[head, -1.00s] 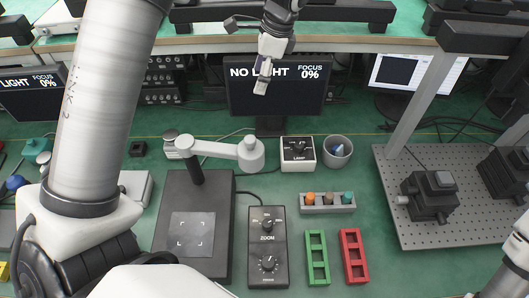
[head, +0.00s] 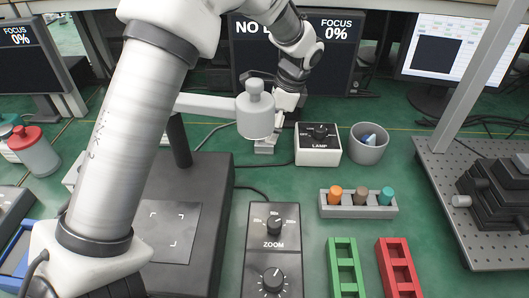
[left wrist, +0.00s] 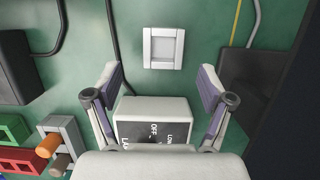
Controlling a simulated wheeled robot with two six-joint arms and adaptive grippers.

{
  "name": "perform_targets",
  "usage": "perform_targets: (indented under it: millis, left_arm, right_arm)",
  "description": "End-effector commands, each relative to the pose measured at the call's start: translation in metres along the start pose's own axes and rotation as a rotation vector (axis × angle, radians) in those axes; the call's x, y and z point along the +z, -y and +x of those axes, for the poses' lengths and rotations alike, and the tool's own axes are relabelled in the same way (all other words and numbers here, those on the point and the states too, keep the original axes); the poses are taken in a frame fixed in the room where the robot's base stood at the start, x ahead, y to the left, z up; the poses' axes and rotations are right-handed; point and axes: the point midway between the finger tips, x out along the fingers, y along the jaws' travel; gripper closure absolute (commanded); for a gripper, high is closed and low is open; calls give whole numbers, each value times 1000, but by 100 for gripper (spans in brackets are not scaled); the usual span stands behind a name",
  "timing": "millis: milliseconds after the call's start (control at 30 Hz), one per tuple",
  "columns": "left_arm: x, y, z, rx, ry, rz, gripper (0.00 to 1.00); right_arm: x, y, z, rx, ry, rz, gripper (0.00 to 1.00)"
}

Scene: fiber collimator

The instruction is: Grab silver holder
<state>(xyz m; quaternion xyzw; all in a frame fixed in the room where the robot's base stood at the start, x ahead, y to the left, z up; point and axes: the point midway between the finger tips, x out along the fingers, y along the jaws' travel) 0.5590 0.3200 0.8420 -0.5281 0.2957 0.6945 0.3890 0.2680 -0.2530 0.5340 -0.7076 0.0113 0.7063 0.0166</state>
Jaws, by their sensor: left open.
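A small silver square holder (left wrist: 163,48) with a recessed middle lies on the green table in the left wrist view. In the head view it shows as a small pale piece (head: 264,147) just left of the lamp box, partly covered by my gripper. My left gripper (head: 286,108) points down beside the lamp box. In the left wrist view its two fingers (left wrist: 160,85) are spread and empty, with the holder beyond the fingertips. My right gripper is not in view.
The white lamp box (head: 318,143) is close to my fingers. A grey cup (head: 368,146), a grey rack (head: 358,207) with coloured pieces, and green (head: 344,268) and red (head: 399,268) trays stand to the right. A monitor (head: 345,50) stands behind.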

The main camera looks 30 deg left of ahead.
Motion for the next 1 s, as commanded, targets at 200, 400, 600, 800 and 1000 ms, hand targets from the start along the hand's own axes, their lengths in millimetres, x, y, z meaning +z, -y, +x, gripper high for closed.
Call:
perform_targets:
  millis: [200,400,600,800,1000]
  left_arm:
    - [2,2,34,3,1,0,19]
    - [2,3,55,-1,-1,0,19]
    - [2,3,54,-1,-1,0,40]
    - [2,3,54,0,-1,0,89]
    - [3,3,54,0,0,0,89]
  right_arm:
    - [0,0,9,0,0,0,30]
    - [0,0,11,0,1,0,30]
    - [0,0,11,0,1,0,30]
    - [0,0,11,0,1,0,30]
    - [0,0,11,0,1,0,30]
